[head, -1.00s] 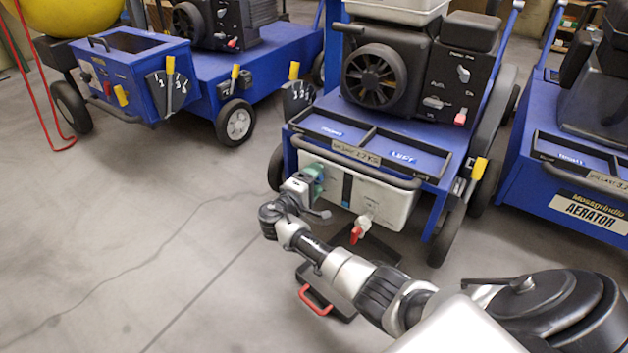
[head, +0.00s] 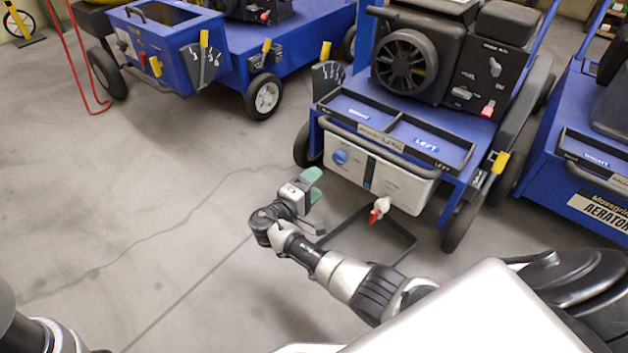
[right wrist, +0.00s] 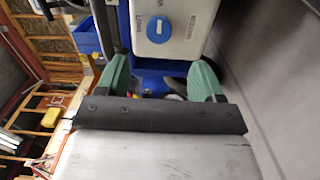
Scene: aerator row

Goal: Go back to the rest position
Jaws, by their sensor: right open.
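My right gripper (head: 314,184) has green fingertips and is open and empty. It is in front of the left end of the white tank (head: 407,186) on the middle blue aerator, apart from it. A round blue cap (head: 341,157) sits on the tank's front. In the right wrist view, the two green fingers (right wrist: 161,80) stand wide apart with nothing held between them. The blue cap (right wrist: 158,29) and the white tank (right wrist: 190,12) lie beyond them. Part of my left arm shows at the lower left of the head view; its gripper is out of view.
A red-handled tap (head: 379,210) hangs below the tank. A black tray-like frame (head: 397,256) lies on the floor below it. Other blue aerators stand at left (head: 225,62) and right (head: 545,150). The floor (head: 150,200) at left is clear.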

